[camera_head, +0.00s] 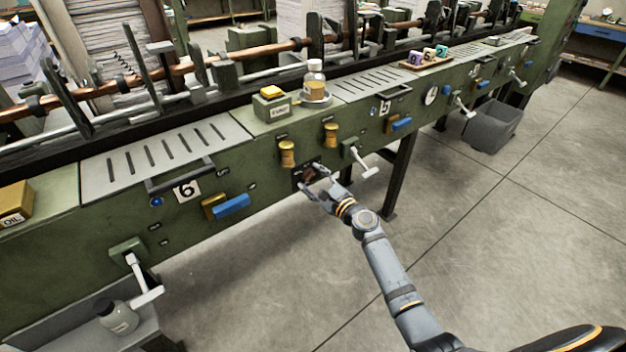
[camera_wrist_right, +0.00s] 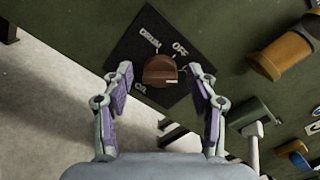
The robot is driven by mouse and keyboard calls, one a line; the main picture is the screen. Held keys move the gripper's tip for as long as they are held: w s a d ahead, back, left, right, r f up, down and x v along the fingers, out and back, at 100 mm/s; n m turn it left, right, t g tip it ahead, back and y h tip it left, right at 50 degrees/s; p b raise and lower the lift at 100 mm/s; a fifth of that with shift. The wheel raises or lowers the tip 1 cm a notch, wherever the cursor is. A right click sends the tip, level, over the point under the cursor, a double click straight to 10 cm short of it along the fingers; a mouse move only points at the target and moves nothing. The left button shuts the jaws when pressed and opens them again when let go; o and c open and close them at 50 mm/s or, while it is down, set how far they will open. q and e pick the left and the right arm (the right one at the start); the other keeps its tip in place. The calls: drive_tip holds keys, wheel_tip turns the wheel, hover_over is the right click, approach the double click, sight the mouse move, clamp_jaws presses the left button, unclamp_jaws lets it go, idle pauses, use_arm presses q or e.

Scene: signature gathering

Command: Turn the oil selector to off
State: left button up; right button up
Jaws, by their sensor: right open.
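The oil selector is a brown knob (camera_wrist_right: 160,70) on a black square plate (camera_wrist_right: 141,45) with white lettering; OFF is readable at its upper right, and another word at the lower left looks like OIL. A short pale mark shows on the knob's lower edge; I cannot tell for sure which label it points to. In the head view the plate (camera_head: 301,180) sits low on the green machine front, partly hidden by my right gripper (camera_head: 319,186). My right gripper's fingers (camera_wrist_right: 161,88) are open on either side of the knob, with no clear contact. My left gripper is not in view.
Brass cylinders (camera_head: 287,153) stick out above the selector, and a white-handled lever (camera_head: 361,161) juts out to its right. A dark table leg (camera_head: 399,175) stands beyond. The grey floor (camera_head: 500,220) in front is open, with a grey bin (camera_head: 492,127) farther off.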

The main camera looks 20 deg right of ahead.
drive_tip(key=c, duration=1.1)
drive_tip(key=shift+c, duration=0.2)
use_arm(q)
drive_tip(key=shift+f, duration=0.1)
use_arm(e)
drive_tip(key=shift+f, duration=0.1)
drive_tip(key=shift+n, duration=0.3)
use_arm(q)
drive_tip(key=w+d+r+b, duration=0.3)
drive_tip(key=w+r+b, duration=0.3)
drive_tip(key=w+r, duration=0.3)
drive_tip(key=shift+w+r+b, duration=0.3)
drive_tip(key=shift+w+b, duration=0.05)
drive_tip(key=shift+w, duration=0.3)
use_arm(e)
drive_tip(key=shift+s+f+n, duration=0.1)
drive_tip(key=shift+f+n, duration=0.05)
drive_tip(key=shift+n, duration=4.55)
